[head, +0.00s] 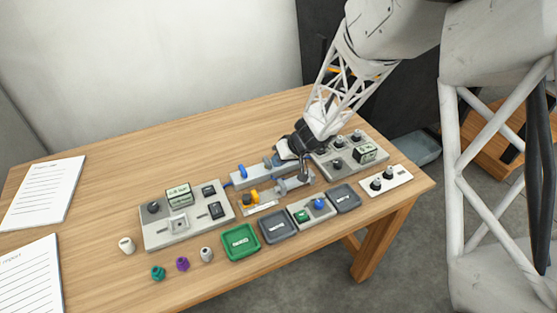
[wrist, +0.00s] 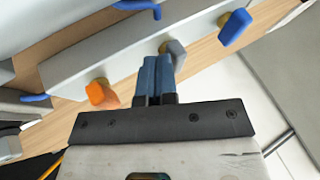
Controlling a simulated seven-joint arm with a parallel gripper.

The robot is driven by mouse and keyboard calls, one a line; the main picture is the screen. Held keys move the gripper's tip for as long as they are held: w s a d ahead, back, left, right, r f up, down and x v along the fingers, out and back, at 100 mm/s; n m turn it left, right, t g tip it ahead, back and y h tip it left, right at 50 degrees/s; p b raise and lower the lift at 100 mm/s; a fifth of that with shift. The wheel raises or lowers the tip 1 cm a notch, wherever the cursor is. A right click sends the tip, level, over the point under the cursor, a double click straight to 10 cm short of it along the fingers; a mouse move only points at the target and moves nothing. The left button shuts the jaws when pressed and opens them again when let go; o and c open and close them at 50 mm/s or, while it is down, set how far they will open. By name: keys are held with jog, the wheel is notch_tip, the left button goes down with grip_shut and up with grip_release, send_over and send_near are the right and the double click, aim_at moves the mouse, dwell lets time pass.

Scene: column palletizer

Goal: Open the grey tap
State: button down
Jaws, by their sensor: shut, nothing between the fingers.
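The grey tap (wrist: 177,54) is in the wrist view, a small grey handle on a brass stem. It sits on the side of a long grey block (wrist: 120,50), between an orange tap (wrist: 101,94) and a blue tap (wrist: 235,27). My gripper (wrist: 158,60) is shut and empty, its blue fingers together just left of the grey handle. I cannot tell whether they touch it. The fingers hide part of the block. In the head view my gripper (head: 302,178) is low over the taps, and the grey tap is hard to make out there.
A panel with switches (head: 188,222) stands left, and another panel with knobs (head: 345,150) stands right, close to my arm. Green (head: 241,257) and dark grey (head: 279,239) trays lie in front. Loose knobs (head: 182,264) and papers (head: 40,190) lie left. The table's back left is clear.

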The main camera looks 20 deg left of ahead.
aim_at(269, 168)
jog(key=shift+s+m+t, duration=0.35)
jog(key=shift+m+t, duration=0.45)
jog(key=shift+m, duration=0.4)
jog(key=shift+s+m+t, duration=0.2)
jog(key=shift+m+t, duration=0.2)
jog(key=shift+m, duration=0.1)
jog(key=m+t, duration=0.1)
jog(key=m+t+h, duration=0.1)
jog(key=m, duration=0.1)
jog(key=m+t, duration=0.1)
jog(key=m, duration=0.1)
jog(key=shift+s+a+h, duration=0.1)
jog(key=shift+s+h, duration=0.25)
jog(key=shift+h, duration=0.05)
jog(key=shift+s+a, duration=0.4)
jog(key=shift+s, duration=0.2)
jog(key=shift+s+a+m+t+h, duration=0.1)
jog(key=shift+m+t+h, duration=0.25)
jog(key=shift+m, duration=0.55)
jog(key=shift+s+a+m+t+h, duration=0.1)
jog(key=shift+m+t+h, duration=0.25)
jog(key=shift+m, duration=0.55)
jog(key=shift+s+a, duration=0.2)
jog(key=shift+a, duration=0.05)
jog(key=shift+s, duration=0.15)
